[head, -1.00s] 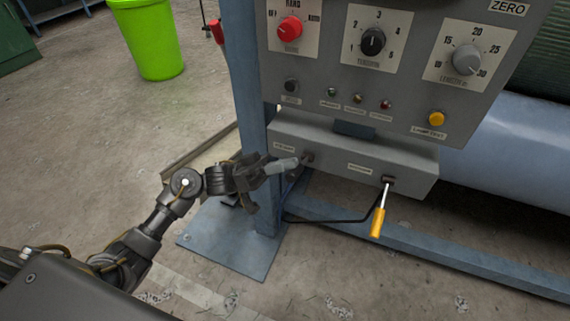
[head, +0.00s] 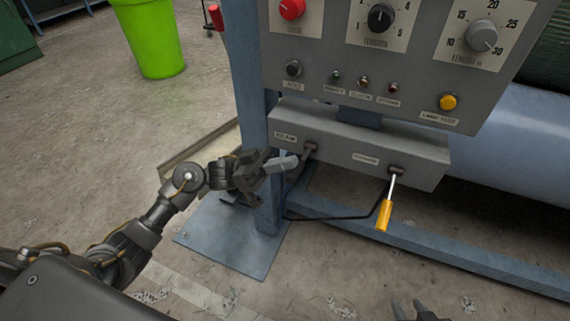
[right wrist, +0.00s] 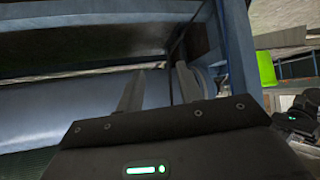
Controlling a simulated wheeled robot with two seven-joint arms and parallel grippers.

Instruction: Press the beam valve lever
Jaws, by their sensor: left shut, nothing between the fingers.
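The grey valve box (head: 350,152) sits under the control panel in the head view. Its left slot, by a small label that seems to read BEAM, holds the beam valve lever (head: 309,150). Only the dark upper part of that lever shows clearly; the rest is hidden behind my left gripper. My left gripper (head: 288,162) is shut and empty, its grey fingertips right at the lever; I cannot tell whether they touch. My right gripper (head: 408,306) shows at the bottom edge. In the right wrist view its fingers (right wrist: 158,85) stand apart with nothing between them.
A second lever with an orange handle (head: 384,214) hangs from the right slot. The panel (head: 400,75) with knobs and buttons rises above the box. A blue post (head: 255,130) stands close beside my left gripper. A green bin (head: 150,40) stands far back. The front floor is open.

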